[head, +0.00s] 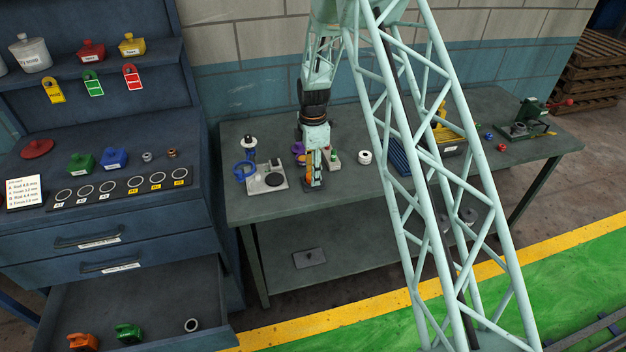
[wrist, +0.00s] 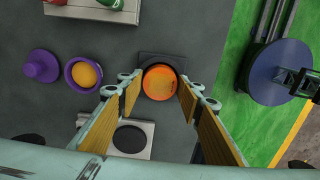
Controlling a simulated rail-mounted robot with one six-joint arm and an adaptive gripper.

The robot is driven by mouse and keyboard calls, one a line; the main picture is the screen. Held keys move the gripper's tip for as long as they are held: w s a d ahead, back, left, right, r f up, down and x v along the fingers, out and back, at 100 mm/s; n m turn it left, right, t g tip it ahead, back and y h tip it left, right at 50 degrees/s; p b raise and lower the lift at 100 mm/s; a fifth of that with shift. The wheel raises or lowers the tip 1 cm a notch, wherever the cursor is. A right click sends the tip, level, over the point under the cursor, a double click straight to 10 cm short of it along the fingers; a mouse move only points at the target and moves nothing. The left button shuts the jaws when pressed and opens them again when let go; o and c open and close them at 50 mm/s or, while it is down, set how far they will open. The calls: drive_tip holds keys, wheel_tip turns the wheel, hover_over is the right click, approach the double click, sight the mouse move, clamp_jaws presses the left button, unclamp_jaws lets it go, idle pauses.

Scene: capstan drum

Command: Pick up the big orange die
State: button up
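The big orange die (wrist: 160,82), a round orange piece, sits on a dark square block (wrist: 152,62) in the wrist view. My gripper (wrist: 158,97) is open, with its two yellow-padded fingers on either side of the die. I cannot tell whether the fingers touch it. In the head view my gripper (head: 313,178) points down over the workbench. The die is mostly hidden there behind the fingers.
A purple cup (wrist: 83,73) with an orange ball and a purple lid (wrist: 41,67) stand left of the die. A pale plate with a black disc (head: 268,179) lies nearby on the workbench (head: 350,203). A white roll (head: 364,157) stands to the right.

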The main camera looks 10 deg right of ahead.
drive_tip(key=c, duration=0.8)
drive_tip(key=shift+r, duration=0.2)
drive_tip(key=shift+r, duration=1.45)
drive_tip(key=shift+s+r, duration=0.1)
drive_tip(key=shift+r, duration=0.1)
drive_tip(key=s, duration=0.5)
drive_tip(key=s+r+b, duration=0.1)
drive_tip(key=s, duration=0.9)
drive_tip(key=shift+s+r, duration=0.2)
drive_tip(key=shift+s, duration=0.2)
